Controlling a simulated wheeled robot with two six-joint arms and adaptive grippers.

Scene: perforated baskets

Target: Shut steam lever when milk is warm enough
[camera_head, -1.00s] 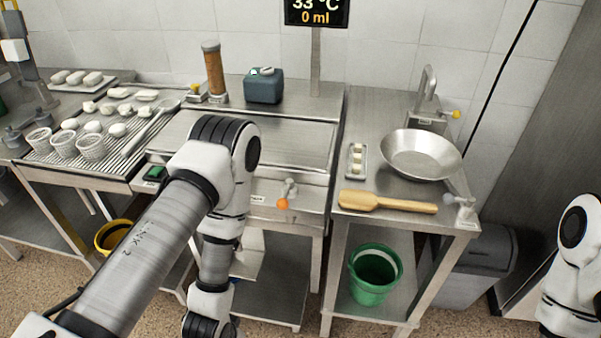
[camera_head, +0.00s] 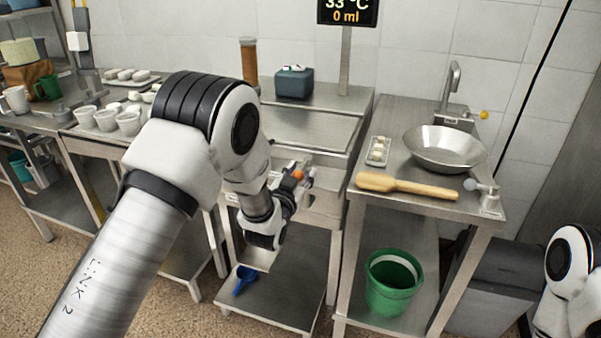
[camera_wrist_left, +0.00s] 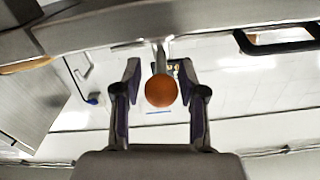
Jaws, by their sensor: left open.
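The lever with an orange knob (camera_head: 298,175) sits on the front of the middle steel counter. In the left wrist view its round orange knob (camera_wrist_left: 161,91) is between my two fingers, with a gap on each side. My left gripper (camera_head: 293,183) is open around the knob; in the wrist view (camera_wrist_left: 160,75) the fingers stand apart. The display (camera_head: 347,11) on a post reads 33 °C and 0 ml. I see no milk. My right arm shows at the right edge, but its gripper is out of view.
The right counter (camera_head: 412,112) holds a wide metal bowl (camera_head: 445,146), a wooden paddle (camera_head: 405,186) and a small tray. A green bucket (camera_head: 392,285) stands on its lower shelf. A blue scoop (camera_head: 244,279) lies on the shelf below the lever.

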